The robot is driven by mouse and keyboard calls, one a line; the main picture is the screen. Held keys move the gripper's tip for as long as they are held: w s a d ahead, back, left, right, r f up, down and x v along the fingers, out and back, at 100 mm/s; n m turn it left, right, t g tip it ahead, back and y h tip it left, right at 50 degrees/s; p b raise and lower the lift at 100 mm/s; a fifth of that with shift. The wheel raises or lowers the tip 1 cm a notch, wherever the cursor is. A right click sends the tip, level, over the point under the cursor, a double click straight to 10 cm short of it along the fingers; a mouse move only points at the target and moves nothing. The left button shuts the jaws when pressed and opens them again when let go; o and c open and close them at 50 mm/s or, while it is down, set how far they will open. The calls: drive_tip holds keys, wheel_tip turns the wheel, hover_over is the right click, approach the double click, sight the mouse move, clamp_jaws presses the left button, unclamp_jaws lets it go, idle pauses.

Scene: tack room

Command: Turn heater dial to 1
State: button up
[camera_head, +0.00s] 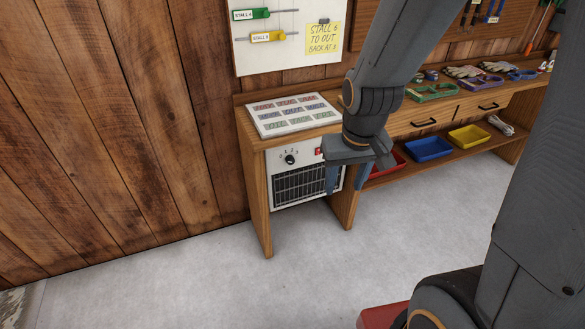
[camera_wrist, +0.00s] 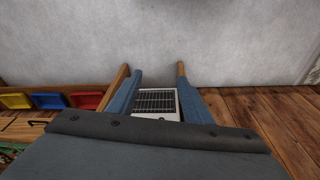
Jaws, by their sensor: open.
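The heater (camera_head: 305,178) is a white box with a dark grille, set under the left end of the wooden workbench. Its black dial (camera_head: 290,160) sits at the upper left of the front, with small numbers above it. I cannot clearly read where the dial points. A red switch (camera_head: 319,151) is to the right of the dial. My gripper (camera_head: 345,180) is open and empty, in front of the heater's right side, right of the dial and apart from it.
A panel with several labels (camera_head: 294,115) lies on the bench top (camera_head: 395,120). Red, blue (camera_head: 428,149) and yellow (camera_head: 469,137) bins stand on the lower shelf to the right. A bench leg (camera_head: 341,209) stands right of the heater. The grey floor (camera_head: 200,285) in front is clear.

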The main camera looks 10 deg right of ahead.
drive_tip(key=w+f+n+t+y+b, duration=0.1)
drive_tip(key=w+f+t+b, duration=0.3)
drive_tip(key=w+f, duration=0.55)
drive_tip(key=w+f+t+b, duration=0.3)
drive_tip(key=w+f, duration=0.3)
drive_tip(key=w, duration=0.7)
drive_tip(key=n+t+y+b, duration=0.1)
drive_tip(key=t+y+b, duration=0.2)
drive_tip(key=t+b, duration=0.55)
approach(292, 162)
drive_tip(key=w, duration=0.1)
drive_tip(key=b+x, duration=0.1)
drive_tip(key=x, duration=0.6)
drive_tip(key=shift+a, duration=0.2)
drive_tip(key=c, duration=1.1)
